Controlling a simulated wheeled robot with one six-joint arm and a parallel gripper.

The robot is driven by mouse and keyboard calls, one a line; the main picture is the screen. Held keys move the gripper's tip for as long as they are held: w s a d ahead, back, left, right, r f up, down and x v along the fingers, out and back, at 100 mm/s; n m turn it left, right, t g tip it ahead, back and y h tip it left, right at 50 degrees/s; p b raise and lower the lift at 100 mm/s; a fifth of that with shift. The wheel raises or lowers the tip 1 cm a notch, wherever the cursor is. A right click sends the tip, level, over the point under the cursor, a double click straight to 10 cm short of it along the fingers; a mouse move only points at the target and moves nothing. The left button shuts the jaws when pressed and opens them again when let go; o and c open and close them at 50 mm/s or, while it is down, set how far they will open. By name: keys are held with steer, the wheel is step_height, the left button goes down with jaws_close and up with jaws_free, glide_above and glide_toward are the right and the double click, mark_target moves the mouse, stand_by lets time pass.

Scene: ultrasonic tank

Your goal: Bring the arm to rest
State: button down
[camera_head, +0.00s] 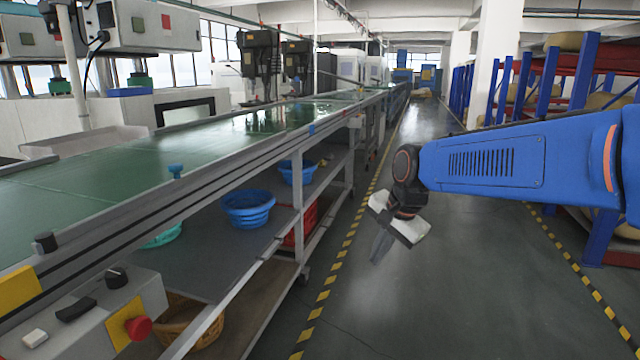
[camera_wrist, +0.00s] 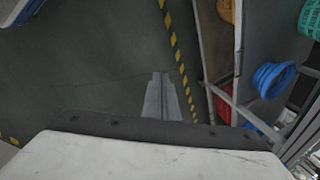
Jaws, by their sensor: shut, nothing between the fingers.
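My blue arm (camera_head: 500,160) reaches in from the right in the head view, over the aisle floor. My gripper (camera_head: 378,258) hangs from its white and dark wrist, pointing down and slightly left, clear of everything around it. In the wrist view the grey fingers of my gripper (camera_wrist: 162,84) lie side by side, shut and empty, with floor beyond them.
A long green conveyor table (camera_head: 130,180) runs along the left, with a blue basket (camera_head: 248,212) on its lower shelf. A red stop button (camera_head: 138,327) is at its near end. Blue racks (camera_head: 548,84) stand at right. The aisle floor (camera_head: 440,300) is open.

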steer(key=s+d+f+n, duration=0.2)
steer(key=s+d, duration=0.3)
steer(key=s, duration=0.3)
steer(key=s+d+f+n+h, duration=0.1)
steer(key=s+d+n, duration=0.3)
steer(key=s, duration=0.5)
steer(key=s+d+f+n+t+h, duration=0.1)
steer(key=s+d+f+n, duration=0.2)
steer(key=s+d, duration=0.3)
steer(key=s, duration=0.3)
steer(key=shift+s+d+f+n, duration=0.15)
steer(key=shift+d+f+n, duration=0.05)
steer(key=shift+f+n, duration=0.15)
